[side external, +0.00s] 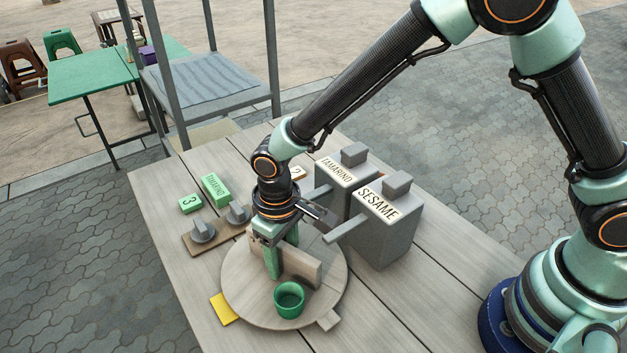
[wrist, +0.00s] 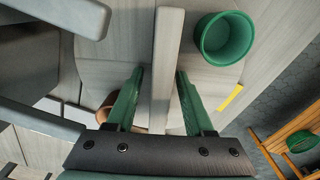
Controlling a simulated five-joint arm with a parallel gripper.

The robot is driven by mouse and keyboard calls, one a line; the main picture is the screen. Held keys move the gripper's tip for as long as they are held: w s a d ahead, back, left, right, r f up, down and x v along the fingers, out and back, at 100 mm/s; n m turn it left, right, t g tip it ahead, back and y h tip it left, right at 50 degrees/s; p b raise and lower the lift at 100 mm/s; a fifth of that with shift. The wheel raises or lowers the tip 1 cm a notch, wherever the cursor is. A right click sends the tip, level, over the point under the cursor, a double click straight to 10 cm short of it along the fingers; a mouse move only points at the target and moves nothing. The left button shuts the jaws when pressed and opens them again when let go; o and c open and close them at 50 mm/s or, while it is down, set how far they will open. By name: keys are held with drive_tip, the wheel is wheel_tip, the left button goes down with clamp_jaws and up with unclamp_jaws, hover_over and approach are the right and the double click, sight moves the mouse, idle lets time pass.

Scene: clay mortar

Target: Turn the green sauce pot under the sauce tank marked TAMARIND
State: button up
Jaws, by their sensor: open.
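The green sauce pot (side external: 289,300) stands upright on the near part of the round wooden turntable (side external: 240,302), apart from both tank spouts. It also shows at upper right in the wrist view (wrist: 224,38). An upright wooden bar (side external: 306,270) crosses the turntable. My gripper (side external: 283,258) is open, with its green fingers on either side of this bar; the wrist view shows the bar (wrist: 166,70) between them. I cannot tell whether they touch it. The grey TAMARIND tank (side external: 338,172) stands behind the SESAME tank (side external: 385,225). My wrist partly hides the TAMARIND spout.
A brown pot (wrist: 107,108) shows partly behind a finger in the wrist view. A yellow marker (side external: 223,309) lies at the turntable's edge. Two grey knobs (side external: 203,232) stand on a board left, near a green TAMARIND block (side external: 215,187) and a "3" sign (side external: 190,203).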

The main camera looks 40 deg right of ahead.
clamp_jaws()
idle(1.4)
